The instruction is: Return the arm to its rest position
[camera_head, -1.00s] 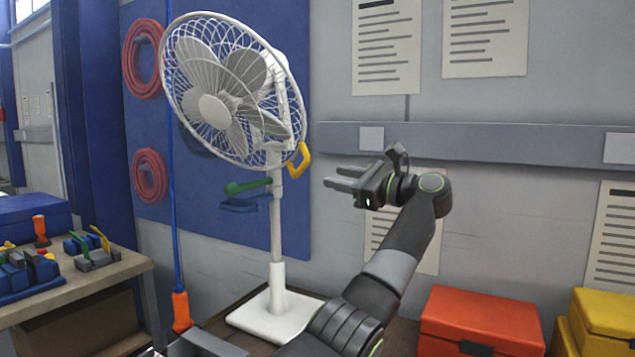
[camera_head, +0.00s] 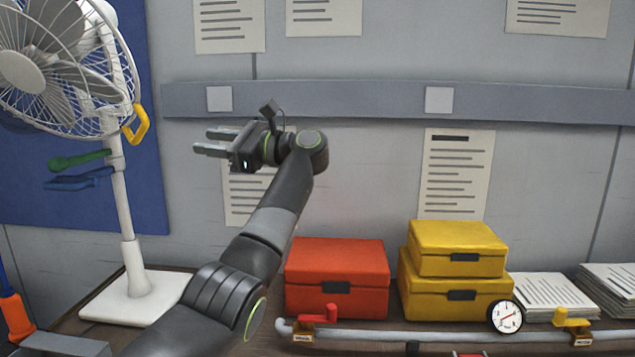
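My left arm (camera_head: 262,238) rises from the bottom left of the view, black and grey with green rings. It is bent at the wrist, which is raised in front of the grey wall. My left gripper (camera_head: 202,142) points left toward the fan, to the right of its pole. Its two grey fingers are apart, with a gap between them and nothing held. My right gripper is not in view.
A white fan (camera_head: 121,205) stands at the left on a brown surface. A red box (camera_head: 337,277) and stacked yellow boxes (camera_head: 457,247) stand at the right. A pipe (camera_head: 380,337) with valves and a round gauge (camera_head: 507,317) runs in front of them.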

